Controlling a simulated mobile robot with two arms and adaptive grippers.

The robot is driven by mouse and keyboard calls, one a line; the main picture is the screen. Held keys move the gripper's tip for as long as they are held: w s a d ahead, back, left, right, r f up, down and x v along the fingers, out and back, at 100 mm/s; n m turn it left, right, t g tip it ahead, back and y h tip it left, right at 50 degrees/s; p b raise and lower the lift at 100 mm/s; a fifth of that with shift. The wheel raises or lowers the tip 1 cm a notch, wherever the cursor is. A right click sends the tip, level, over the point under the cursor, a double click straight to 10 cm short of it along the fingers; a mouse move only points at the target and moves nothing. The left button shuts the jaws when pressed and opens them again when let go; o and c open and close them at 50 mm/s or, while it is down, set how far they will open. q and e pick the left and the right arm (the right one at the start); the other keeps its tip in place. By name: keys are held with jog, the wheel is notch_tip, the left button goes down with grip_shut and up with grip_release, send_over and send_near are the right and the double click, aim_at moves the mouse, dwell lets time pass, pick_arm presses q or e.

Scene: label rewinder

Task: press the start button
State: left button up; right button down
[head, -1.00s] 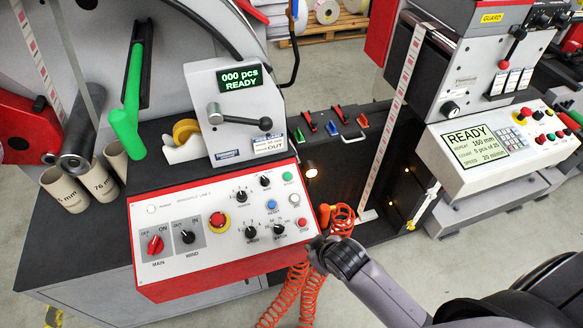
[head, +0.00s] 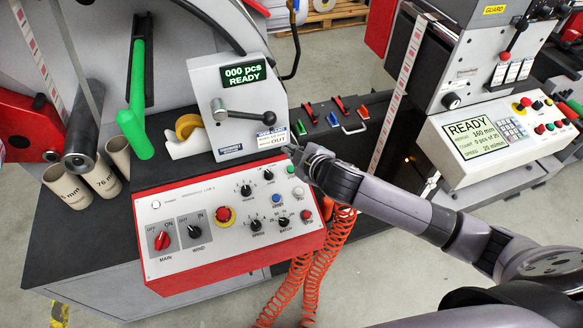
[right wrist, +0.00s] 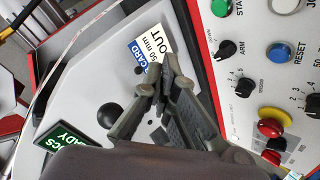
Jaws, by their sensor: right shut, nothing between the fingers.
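The green start button (head: 290,170) is at the upper right corner of the red-edged control panel (head: 180,203). In the right wrist view the green button (right wrist: 221,7) is at the top edge, partly cut off, with a label beginning "STA". My right gripper (head: 294,152) is just above and beside the button in the head view. The right wrist view shows its fingers (right wrist: 166,75) shut and empty, pointing past the counter housing toward its white card label. I cannot tell the gap between fingertips and button. My left gripper is not in view.
The counter box (head: 238,105) with a display and black lever stands behind the panel. A red stop knob (head: 224,214), blue reset button (head: 278,199) and several dials share the panel. Orange coiled hoses (head: 335,250) hang at its right.

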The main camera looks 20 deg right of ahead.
jog(key=b, duration=0.8)
send_over(291, 169)
jog(key=s, duration=0.2)
jog(key=f, duration=0.7)
jog(key=shift+a, duration=0.3)
jog(key=shift+w+f, duration=0.3)
jog(key=shift+f, duration=0.4)
jog(key=shift+f, duration=0.2)
jog(key=shift+w+f+b, duration=0.1)
jog(key=shift+f+b, duration=0.15)
jog(key=shift+b, duration=0.05)
